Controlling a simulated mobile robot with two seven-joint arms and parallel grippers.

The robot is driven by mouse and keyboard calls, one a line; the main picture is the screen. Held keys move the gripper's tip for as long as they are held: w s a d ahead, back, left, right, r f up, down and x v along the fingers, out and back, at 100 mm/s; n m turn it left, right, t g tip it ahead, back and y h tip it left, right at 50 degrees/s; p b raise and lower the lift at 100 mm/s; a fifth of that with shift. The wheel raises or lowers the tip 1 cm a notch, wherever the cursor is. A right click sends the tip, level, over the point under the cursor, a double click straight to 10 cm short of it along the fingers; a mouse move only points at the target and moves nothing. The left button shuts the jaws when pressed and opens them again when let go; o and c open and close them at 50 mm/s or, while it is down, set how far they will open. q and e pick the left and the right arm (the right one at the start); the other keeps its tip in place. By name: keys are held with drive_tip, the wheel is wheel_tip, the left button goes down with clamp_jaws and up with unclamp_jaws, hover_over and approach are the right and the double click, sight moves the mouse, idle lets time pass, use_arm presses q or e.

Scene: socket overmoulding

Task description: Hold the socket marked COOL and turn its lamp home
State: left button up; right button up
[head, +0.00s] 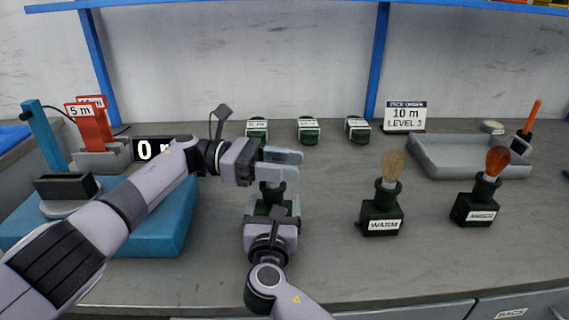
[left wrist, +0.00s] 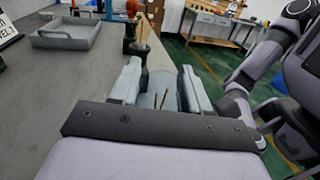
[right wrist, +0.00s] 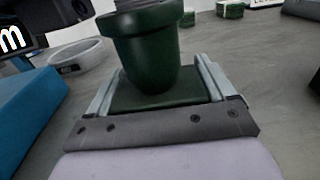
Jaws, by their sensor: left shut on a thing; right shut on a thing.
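A dark green socket (right wrist: 150,55) stands on the bench. My right gripper (head: 272,208) is shut on its square body, with one finger on each side in the right wrist view (right wrist: 158,92). Its label is hidden, so I cannot read COOL on it. My left gripper (head: 283,163) is directly above the socket, shut on a pale, clear lamp (left wrist: 158,98) that shows between its fingers in the left wrist view. The lamp is mostly hidden by the fingers in the head view. I cannot tell how deep its base sits in the socket.
A WARM socket (head: 381,212) with a pale lamp and another socket (head: 474,207) with an orange lamp stand to the right. Several small labelled green blocks (head: 308,131) line the back. A grey tray (head: 440,168) is at back right. A blue stand (head: 160,225) is at left.

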use_arm(q)
drive_tip(key=shift+s+a+f+m+g, duration=0.15)
drive_tip(key=shift+s+m+g, duration=0.2)
drive_tip(key=shift+g, duration=0.25)
idle(0.3)
drive_tip(key=o, duration=1)
drive_tip(key=shift+o, duration=0.2)
drive_tip(key=shift+w, duration=0.1)
wheel_tip(320, 180, up, 10)
